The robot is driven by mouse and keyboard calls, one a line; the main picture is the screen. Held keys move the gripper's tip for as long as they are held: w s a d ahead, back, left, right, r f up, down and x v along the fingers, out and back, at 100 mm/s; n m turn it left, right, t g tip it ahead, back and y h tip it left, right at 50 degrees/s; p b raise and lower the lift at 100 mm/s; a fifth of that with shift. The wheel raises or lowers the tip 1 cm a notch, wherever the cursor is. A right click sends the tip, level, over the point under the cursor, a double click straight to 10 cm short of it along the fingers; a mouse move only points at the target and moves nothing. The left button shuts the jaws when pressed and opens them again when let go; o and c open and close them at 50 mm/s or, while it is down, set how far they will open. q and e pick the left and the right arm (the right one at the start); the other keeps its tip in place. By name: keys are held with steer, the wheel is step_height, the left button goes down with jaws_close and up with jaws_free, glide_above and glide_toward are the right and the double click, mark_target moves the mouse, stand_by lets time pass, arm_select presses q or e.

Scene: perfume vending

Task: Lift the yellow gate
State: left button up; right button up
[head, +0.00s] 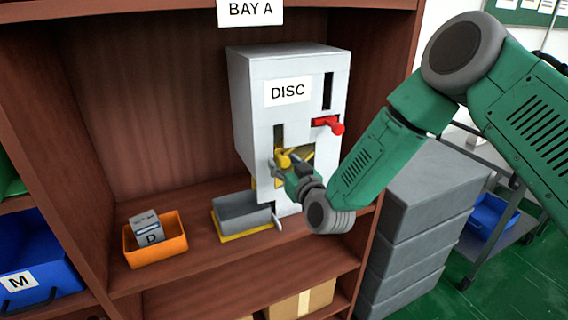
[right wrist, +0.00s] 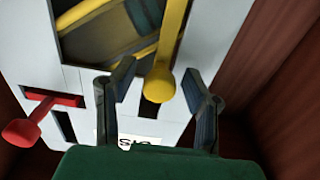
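The yellow gate is on the front of the pale grey machine labelled DISC (head: 250,130). Its knob (head: 283,158) shows beside my right gripper in the head view. In the right wrist view, a yellow bar ends in a round yellow knob (right wrist: 159,86) in front of a dark opening. My right gripper (right wrist: 158,74) has its two fingers apart, one on each side of the knob, with gaps visible on both sides. Its fingers partly hide the gate in the head view. My left gripper is not in view.
A red lever (head: 330,124) sticks out above right of the gate. Below stand a grey bin (head: 242,213) on a yellow base and an orange bin (head: 157,256) holding a grey box marked D (head: 151,232).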

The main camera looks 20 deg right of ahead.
jaws_close()
step_height(320, 180, up, 7)
steer(key=p, duration=0.3)
steer(key=shift+f, duration=0.2)
steer(key=shift+o, duration=1.6)
jaws_free()
steer(key=shift+s, duration=0.15)
steer(key=s+d, duration=0.1)
steer(key=s, duration=1)
steer(key=shift+s, duration=0.35)
